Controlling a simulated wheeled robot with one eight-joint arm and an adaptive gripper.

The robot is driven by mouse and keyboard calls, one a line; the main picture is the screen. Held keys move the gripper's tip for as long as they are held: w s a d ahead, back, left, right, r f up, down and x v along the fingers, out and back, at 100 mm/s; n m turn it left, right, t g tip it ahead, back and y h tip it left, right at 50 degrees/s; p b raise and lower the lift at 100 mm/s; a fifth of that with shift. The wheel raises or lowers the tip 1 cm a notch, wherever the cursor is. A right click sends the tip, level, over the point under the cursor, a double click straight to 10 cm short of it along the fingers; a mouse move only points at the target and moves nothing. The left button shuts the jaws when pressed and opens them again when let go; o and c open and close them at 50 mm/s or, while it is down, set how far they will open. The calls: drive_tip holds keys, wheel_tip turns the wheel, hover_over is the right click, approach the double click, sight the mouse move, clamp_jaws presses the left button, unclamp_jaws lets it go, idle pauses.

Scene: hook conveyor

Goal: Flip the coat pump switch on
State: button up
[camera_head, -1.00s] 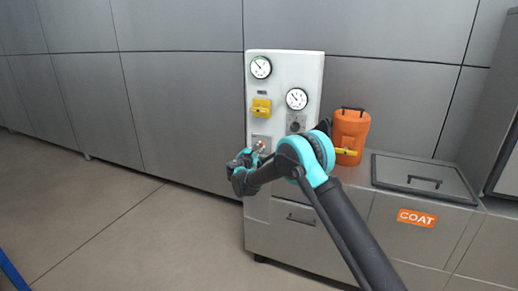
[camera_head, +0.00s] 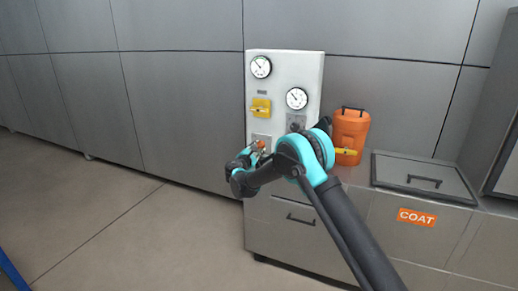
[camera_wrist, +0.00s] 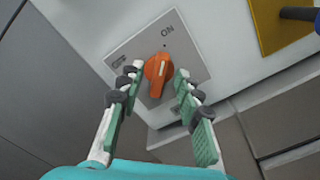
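The coat pump switch is an orange rotary knob (camera_wrist: 158,70) on a grey plate (camera_wrist: 185,50) marked OFF and ON in the wrist view. The knob's narrow end points down in the picture, and its broad end lies towards the ON side. My gripper (camera_wrist: 158,75) is open, with one finger on each side of the knob. Small gaps seem to show between the fingertips and the knob; contact is hard to tell. In the head view the knob (camera_head: 261,144) shows just past my wrist, low on the white panel (camera_head: 285,75), and the fingers are mostly hidden.
A yellow switch (camera_head: 261,107) and two round gauges sit above on the panel; a yellow plate (camera_wrist: 280,22) is close in the wrist view. An orange canister (camera_head: 350,130) and the lidded COAT cabinet (camera_head: 400,245) stand right. Open floor lies left.

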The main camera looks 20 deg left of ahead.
drive_tip(key=s, duration=1)
drive_tip(key=shift+s+a, duration=0.2)
drive_tip(key=shift+s, duration=0.2)
